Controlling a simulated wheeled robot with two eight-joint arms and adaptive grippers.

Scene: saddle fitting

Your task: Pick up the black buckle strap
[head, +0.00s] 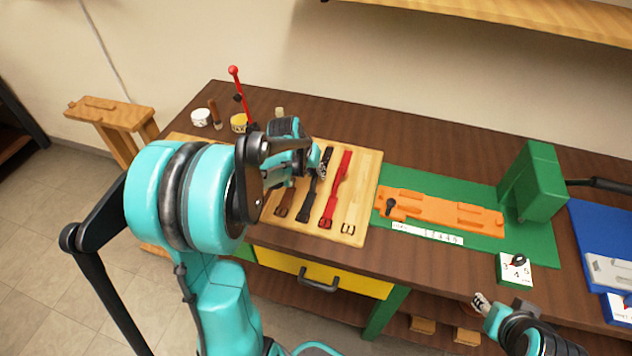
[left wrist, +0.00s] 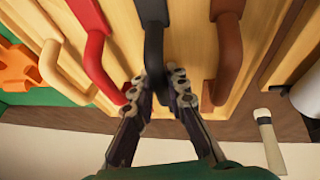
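The black buckle strap (head: 309,198) lies on a light wooden board (head: 368,190) between a brown strap (head: 285,205) and a red strap (head: 340,178). My left gripper (head: 322,168) is over the far part of the straps. In the left wrist view, the black strap (left wrist: 153,45) runs down between the two parted fingertips of this gripper (left wrist: 157,84). The fingers look open, one on each side of the strap; whether either touches it is unclear. My right gripper (head: 478,301) is at the lower right, off the table's front edge, away from the straps.
The red strap (left wrist: 90,45) and brown strap (left wrist: 229,55) lie close on either side of the fingers. An orange fixture (head: 440,210) and green block (head: 535,180) stand right of the board. A red-knobbed lever (head: 237,85) and white jar (head: 200,118) stand behind.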

